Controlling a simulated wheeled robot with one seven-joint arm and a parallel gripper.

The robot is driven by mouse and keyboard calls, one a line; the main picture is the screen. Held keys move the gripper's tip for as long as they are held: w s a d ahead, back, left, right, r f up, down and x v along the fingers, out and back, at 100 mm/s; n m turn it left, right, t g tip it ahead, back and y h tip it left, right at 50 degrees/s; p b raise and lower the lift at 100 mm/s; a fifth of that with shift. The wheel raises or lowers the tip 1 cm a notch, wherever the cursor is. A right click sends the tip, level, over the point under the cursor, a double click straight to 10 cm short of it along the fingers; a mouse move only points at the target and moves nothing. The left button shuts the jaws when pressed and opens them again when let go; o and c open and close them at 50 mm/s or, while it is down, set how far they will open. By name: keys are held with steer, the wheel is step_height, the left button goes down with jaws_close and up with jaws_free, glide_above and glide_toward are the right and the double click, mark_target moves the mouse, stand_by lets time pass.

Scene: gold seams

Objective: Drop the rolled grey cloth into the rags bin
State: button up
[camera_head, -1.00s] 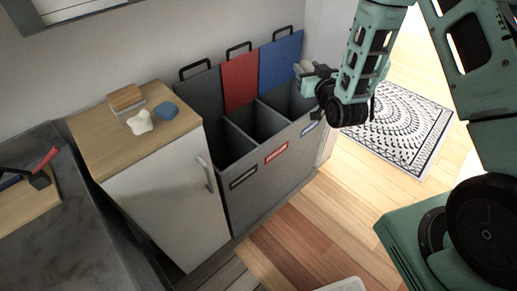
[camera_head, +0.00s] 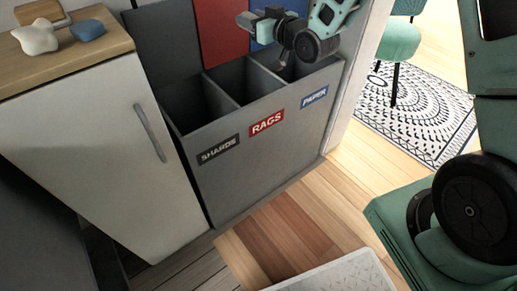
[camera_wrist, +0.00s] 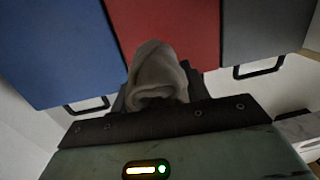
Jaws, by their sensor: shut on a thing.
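The rolled grey cloth (camera_wrist: 157,78) is held at my gripper in the wrist view, with its folded end showing in front of a red lid panel. My gripper (camera_head: 258,22) is shut on it, high at the back of the bins in the head view, where I cannot clearly make out the cloth. The rags bin (camera_head: 266,122) is the middle compartment, with a red RAGS label and a raised red lid (camera_head: 218,36). Its opening is in view below my gripper. My wrist hangs over the right side, near the paper compartment.
The shards bin (camera_head: 218,149) is on the left and the paper bin (camera_head: 314,97) on the right. A white cabinet (camera_head: 95,150) stands left of them, with a white lump (camera_head: 36,38) and a blue item (camera_head: 88,30) on top. A patterned rug (camera_head: 420,120) lies at right.

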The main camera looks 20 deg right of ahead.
steer(key=shift+w+a+f+n+g+y+b, duration=0.15)
steer(key=shift+a+f+n+y+b, duration=0.1)
steer(key=shift+a+f+b, duration=0.35)
steer(key=shift+w+a+f+n+g+y+b, duration=0.15)
steer(key=shift+a+f+y+b, duration=0.2)
steer(key=shift+b, duration=0.4)
step_height(320, 180, down, 6)
steer(key=b, duration=0.4)
steer(key=shift+s+d, duration=0.1)
steer(key=shift+s, duration=0.05)
steer(key=shift+r, duration=0.1)
steer(key=o, duration=1)
steer(key=shift+o, duration=0.2)
